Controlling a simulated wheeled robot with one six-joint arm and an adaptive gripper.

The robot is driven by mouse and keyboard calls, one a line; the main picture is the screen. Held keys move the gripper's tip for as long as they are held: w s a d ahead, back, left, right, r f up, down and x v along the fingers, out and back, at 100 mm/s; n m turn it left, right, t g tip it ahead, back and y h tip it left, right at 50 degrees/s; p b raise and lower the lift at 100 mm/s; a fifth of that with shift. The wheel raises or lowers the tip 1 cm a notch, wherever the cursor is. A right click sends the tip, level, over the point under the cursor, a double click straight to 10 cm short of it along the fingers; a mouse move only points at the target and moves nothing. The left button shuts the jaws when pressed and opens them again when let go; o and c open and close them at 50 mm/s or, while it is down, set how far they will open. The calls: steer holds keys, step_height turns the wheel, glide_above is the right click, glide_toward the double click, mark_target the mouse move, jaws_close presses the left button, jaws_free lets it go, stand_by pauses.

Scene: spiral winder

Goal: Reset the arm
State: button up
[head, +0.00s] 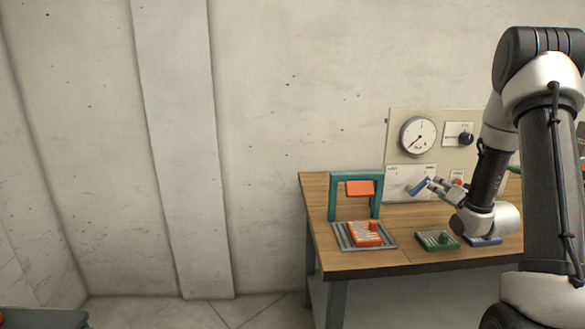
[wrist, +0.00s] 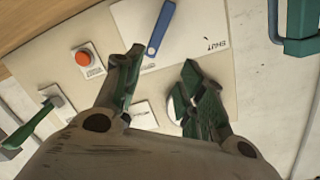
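My gripper (head: 437,184) is raised above the workbench, in front of the control panel (head: 392,150). In the wrist view my gripper (wrist: 162,62) has its two green-padded fingers spread apart, with nothing held between them. A blue lever (wrist: 160,28) on a white plate marked SHUT lies beyond the fingertips; it also shows in the head view (head: 419,186). I cannot tell how far the fingers are from the panel. My forearm hides the right part of the bench.
A round gauge (head: 418,136), a black knob (head: 465,138) and a red button (wrist: 83,58) are on the panel. The floor to the left is mostly clear.

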steer(key=s+a+r+n+g+h, duration=0.25)
steer(key=s+a+r+g, duration=0.35)
steer(key=s+r, duration=0.55)
steer(key=s+a+r+n+g+y, duration=0.1)
steer(key=s+a+n+g, duration=0.1)
steer(key=s, duration=1.2)
steer(key=s+a+r+n+g+y, duration=0.1)
steer(key=s+a+g, duration=0.3)
steer(key=s, duration=1)
steer(key=a+n, duration=0.1)
steer(key=a, duration=0.2)
steer(key=shift+a, duration=0.3)
steer(key=shift+r+n, duration=0.1)
steer(key=shift+n, duration=0.15)
